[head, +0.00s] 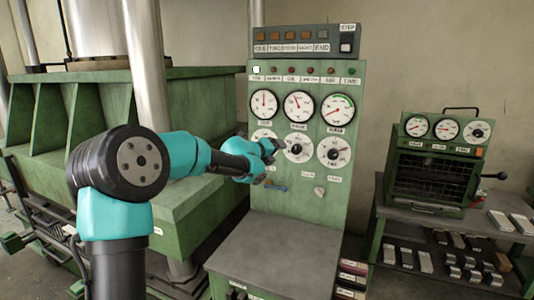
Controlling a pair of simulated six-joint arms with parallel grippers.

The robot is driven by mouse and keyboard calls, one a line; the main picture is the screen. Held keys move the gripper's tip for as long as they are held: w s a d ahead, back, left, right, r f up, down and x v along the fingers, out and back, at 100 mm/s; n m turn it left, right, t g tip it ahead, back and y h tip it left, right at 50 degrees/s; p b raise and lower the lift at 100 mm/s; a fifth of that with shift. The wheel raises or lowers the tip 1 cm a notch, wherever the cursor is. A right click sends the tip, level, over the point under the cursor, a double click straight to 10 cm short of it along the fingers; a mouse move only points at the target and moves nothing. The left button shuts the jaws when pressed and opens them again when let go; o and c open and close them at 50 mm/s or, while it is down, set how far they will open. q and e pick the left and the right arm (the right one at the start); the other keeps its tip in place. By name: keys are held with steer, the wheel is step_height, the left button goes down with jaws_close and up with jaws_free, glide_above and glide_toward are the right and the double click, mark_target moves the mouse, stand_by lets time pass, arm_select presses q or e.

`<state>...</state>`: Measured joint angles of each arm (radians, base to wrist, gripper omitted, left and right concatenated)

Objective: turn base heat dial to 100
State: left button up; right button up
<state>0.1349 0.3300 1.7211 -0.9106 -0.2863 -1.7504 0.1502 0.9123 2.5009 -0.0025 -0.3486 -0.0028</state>
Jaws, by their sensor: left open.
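A green control panel (345,207) stands in the middle of the view. It carries an upper row of three white round gauges and a lower row of three white dials with dark knobs. The lower left dial (263,134) is partly hidden behind my left gripper (273,150). The lower middle dial (298,148) and lower right dial (333,152) show more fully. The labels are too small to tell which is the base heat dial. My left gripper is open in front of the panel near the lower left dial; contact cannot be told. My right gripper is out of view.
A grey shelf (273,262) juts out below the panel. A large green press (195,205) stands at left. A small green oven (432,178) with gauges stands on the right bench (390,212).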

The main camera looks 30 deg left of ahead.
arm_select(q)
steer(key=shift+v, duration=2.05)
